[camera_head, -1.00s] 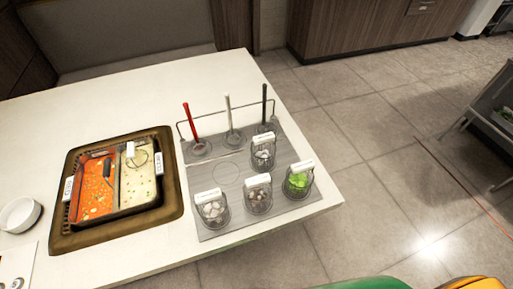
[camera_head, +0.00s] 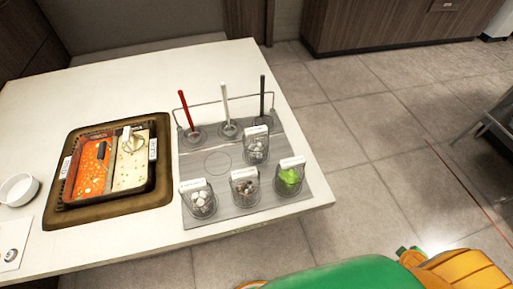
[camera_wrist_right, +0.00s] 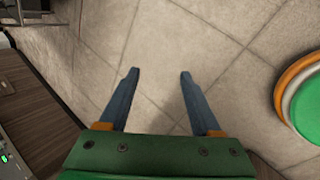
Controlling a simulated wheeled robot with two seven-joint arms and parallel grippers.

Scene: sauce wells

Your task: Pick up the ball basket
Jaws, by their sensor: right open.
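Several small wire baskets with white tags stand on a grey board on the table in the head view. The front left basket (camera_head: 203,206) holds pale balls. The front middle basket (camera_head: 245,191) holds brownish and pale balls. The front right basket (camera_head: 289,180) holds green leafy pieces. The back basket (camera_head: 256,152) holds whitish pieces. The tags are too small to read. My right gripper (camera_wrist_right: 158,75) is open and empty in the right wrist view, above bare floor tiles, away from the baskets. My left gripper is not in view.
The grey board (camera_head: 226,217) has a wire rack with red, white and black handles at its back. A two-part soup pot (camera_head: 100,192) sits in a brown frame to the left. A white bowl (camera_head: 18,188) stands at far left. Floor right of the table (camera_head: 120,238) is clear.

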